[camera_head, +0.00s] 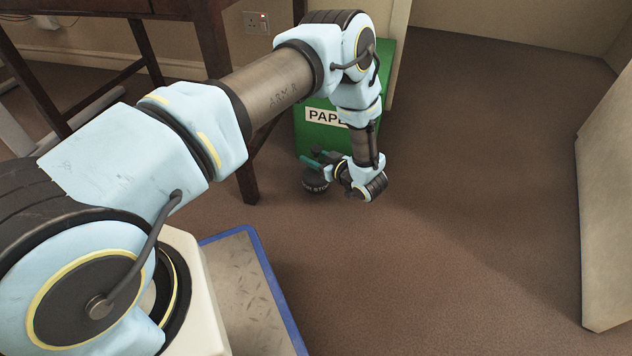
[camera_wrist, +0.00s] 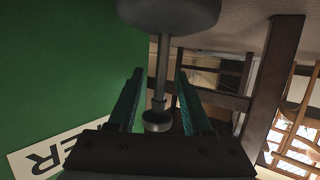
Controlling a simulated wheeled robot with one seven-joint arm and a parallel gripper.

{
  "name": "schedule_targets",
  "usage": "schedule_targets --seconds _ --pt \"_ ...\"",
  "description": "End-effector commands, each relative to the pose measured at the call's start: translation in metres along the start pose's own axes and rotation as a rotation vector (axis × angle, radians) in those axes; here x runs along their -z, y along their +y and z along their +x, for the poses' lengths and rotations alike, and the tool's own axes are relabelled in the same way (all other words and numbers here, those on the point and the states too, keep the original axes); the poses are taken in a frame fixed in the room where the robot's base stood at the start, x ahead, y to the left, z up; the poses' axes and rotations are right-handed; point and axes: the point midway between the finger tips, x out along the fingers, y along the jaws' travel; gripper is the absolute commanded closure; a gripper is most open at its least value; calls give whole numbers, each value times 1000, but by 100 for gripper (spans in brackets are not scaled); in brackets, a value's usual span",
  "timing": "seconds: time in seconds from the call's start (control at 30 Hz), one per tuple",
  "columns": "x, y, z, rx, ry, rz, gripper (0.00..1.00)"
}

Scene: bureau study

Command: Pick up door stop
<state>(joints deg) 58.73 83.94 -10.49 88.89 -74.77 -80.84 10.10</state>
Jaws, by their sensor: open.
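The door stop (camera_head: 315,184) is a dark, heavy-looking round base standing on the brown carpet by the green bin. In the wrist view the door stop (camera_wrist: 168,14) shows a wide grey disc, a thin metal rod and a small round knob. My gripper (camera_head: 316,160) is just above the base, at the foot of the bin. In the wrist view my gripper (camera_wrist: 159,72) has its two green fingers apart, one on each side of the rod and knob. I cannot tell whether either finger touches it. In the head view my gripper hides the rod.
The green paper bin (camera_head: 310,135) stands close behind my gripper. A dark wooden desk leg (camera_head: 240,165) is to the left. A blue-edged plate (camera_head: 250,275) is in front. A pale panel (camera_head: 606,200) stands at the right. Open carpet (camera_head: 450,230) lies between.

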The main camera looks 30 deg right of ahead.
Motion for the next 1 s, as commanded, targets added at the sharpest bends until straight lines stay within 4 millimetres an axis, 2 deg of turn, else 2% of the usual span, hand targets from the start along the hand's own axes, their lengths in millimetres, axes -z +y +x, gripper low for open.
schedule_targets --seconds 0.03,0.1,0.33,0.8,1.0 --pt "-3 0 10 2 0 -2 50" --pt "-2 0 16 1 0 -1 50" --pt "1 0 18 0 0 0 50" --pt "0 0 18 0 0 0 100" --pt "0 0 18 0 0 0 100"
